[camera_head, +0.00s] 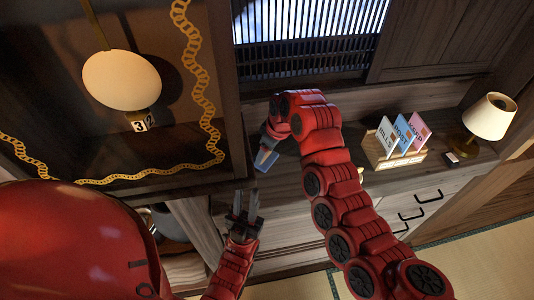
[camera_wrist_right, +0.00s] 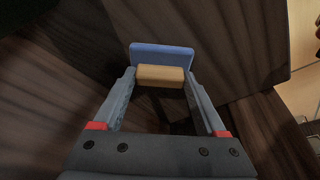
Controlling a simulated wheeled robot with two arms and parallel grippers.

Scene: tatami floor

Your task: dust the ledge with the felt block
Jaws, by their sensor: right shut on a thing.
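The felt block has a blue felt pad (camera_head: 265,159) and a tan wooden grip; in the right wrist view the tan grip (camera_wrist_right: 160,76) sits between my fingers, with the blue pad (camera_wrist_right: 160,55) beyond it. My right gripper (camera_head: 270,147) is shut on the block, at the left part of the dark wooden ledge (camera_head: 352,140). I cannot tell whether the pad touches the ledge. My left gripper (camera_head: 246,205) is lower, in front of the ledge, with its two fingers apart and nothing between them.
A wooden letter rack (camera_head: 393,158) with several envelopes and a lamp (camera_head: 490,118) stand on the ledge to the right. A small object (camera_head: 452,157) lies by the lamp. Drawers (camera_head: 425,200) are below.

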